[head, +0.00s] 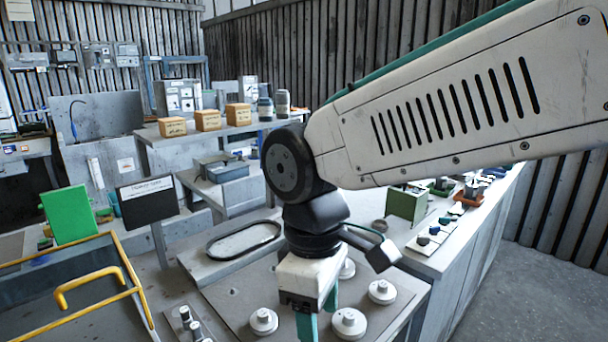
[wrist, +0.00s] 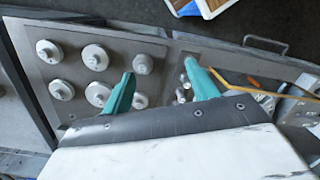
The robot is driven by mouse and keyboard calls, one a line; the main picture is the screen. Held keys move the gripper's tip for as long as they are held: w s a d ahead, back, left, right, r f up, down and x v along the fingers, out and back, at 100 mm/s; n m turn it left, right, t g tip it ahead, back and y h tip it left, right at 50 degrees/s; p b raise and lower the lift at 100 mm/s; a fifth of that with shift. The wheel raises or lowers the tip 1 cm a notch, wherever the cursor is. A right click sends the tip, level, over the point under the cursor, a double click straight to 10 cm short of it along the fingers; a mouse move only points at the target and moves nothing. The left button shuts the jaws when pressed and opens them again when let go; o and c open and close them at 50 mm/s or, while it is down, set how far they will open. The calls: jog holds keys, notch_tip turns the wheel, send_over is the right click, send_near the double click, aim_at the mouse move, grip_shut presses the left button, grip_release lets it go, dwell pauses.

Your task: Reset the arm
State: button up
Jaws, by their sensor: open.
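My gripper (head: 319,312) points down over the front workbench in the head view, below the black wrist joint of my white arm. Its two teal fingers are spread in the wrist view (wrist: 159,72), with nothing between them. Below it, a grey plate (head: 236,298) carries several round pale stepped parts, one of them a white round part (head: 348,323) near the fingers. In the wrist view the plate (wrist: 75,72) lies left of and under the left finger. The height of the fingertips above the plate is hard to tell. The lower fingertips are cut off in the head view.
A yellow-railed cart (head: 140,291) stands at the front left, beside a black sign (head: 148,196). An oval tray (head: 243,240) lies behind the plate. A green box (head: 406,203) and small parts sit on the right bench. Orange boxes (head: 208,120) stand farther back. Open floor shows at the right.

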jog(key=s+d+m, duration=0.2)
jog(key=d+m, duration=0.2)
jog(key=d, duration=0.4)
jog(key=s+d+m+t, duration=0.1)
jog(key=s+d+m, duration=0.1)
jog(key=d+m, duration=0.3)
jog(key=s+d+m+t, duration=0.1)
jog(key=s+d+m, duration=0.2)
jog(key=d, duration=0.8)
jog(key=shift+d+m+y, duration=0.4)
jog(key=shift+m, duration=0.3)
